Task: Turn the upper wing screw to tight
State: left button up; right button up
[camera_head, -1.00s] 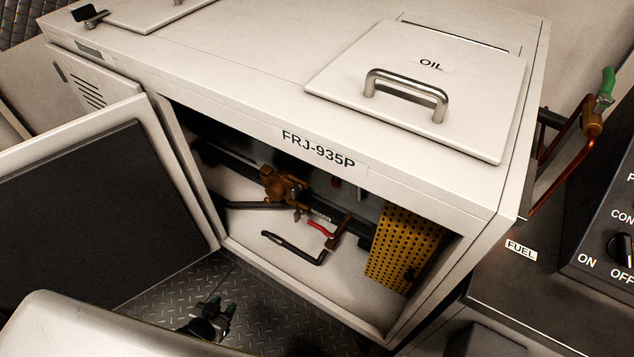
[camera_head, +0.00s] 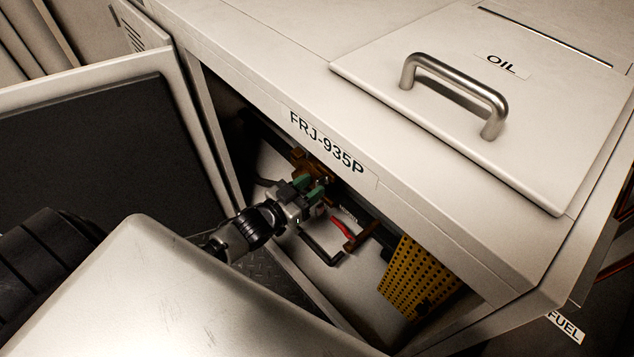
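The brass valve assembly (camera_head: 301,158) sits inside the open compartment of the white cabinet, under the FRJ-935P label. I cannot make out the upper wing screw, as my gripper and the top edge cover much of the brass parts. My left gripper (camera_head: 312,187), with green finger pads, reaches into the compartment right at the brass fitting. Its two fingers show a small gap, but what lies between their tips is hidden, and I cannot tell whether they touch the fitting. My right gripper is not in view.
A red lever (camera_head: 341,227) and a black bent handle (camera_head: 322,250) are just right of and below the gripper. A yellow perforated panel (camera_head: 415,280) stands at the right. The open door (camera_head: 95,150) is on the left; the cabinet's top edge overhangs the opening.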

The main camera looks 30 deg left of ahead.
pick_arm(q)
jog(key=shift+x, duration=0.9)
jog(key=shift+w, duration=0.15)
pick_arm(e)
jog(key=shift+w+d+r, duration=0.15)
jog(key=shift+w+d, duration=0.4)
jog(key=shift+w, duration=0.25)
